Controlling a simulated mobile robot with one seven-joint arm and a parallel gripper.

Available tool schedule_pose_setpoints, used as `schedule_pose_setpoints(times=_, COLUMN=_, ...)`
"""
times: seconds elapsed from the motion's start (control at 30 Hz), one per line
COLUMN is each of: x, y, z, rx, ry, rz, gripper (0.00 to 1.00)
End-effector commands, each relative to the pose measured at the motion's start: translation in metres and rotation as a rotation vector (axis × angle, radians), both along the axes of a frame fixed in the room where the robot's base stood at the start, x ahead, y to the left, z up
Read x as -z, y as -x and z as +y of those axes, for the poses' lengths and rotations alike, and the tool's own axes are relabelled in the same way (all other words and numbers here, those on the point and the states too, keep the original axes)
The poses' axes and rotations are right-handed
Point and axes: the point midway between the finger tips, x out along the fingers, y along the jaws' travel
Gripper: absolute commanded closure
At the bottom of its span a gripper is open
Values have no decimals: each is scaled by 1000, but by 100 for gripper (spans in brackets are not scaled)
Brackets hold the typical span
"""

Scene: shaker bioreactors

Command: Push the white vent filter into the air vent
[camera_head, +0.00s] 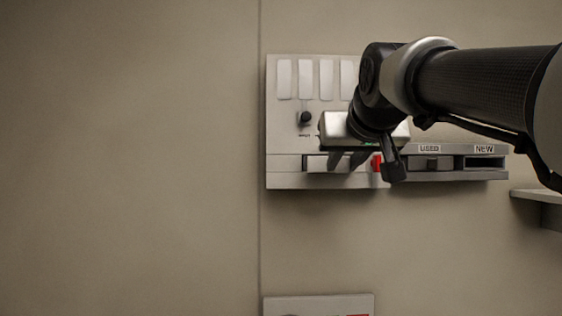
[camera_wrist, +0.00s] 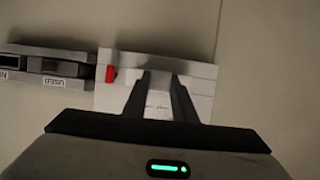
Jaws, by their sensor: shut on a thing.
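My gripper (camera_head: 346,160) is in front of the wall unit, its two dark fingers pointing at the unit's lower band. In the wrist view the fingers (camera_wrist: 162,92) stand close together with a pale piece between them, which I take to be the white vent filter (camera_wrist: 160,82). The fingers are shut on it. The air vent lies behind the fingers, left of a red part (camera_head: 376,163); its opening is mostly hidden. I cannot tell how deep the filter sits in it. The red part also shows in the wrist view (camera_wrist: 110,73).
Right of the red part are a slot labelled USED (camera_head: 429,163), with a dark grey piece in it, and a slot labelled NEW (camera_head: 484,162), which looks empty. A black knob (camera_head: 305,118) sits above. A shelf (camera_head: 540,196) juts out at right. The wall at left is clear.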

Motion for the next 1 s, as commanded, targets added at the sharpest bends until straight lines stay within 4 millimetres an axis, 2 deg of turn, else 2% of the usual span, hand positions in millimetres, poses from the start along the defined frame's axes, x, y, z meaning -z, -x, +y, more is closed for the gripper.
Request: schedule_pose_setpoints(times=1.0, x=0, y=-10, z=0, rx=0, ry=0, rz=-1, gripper=99)
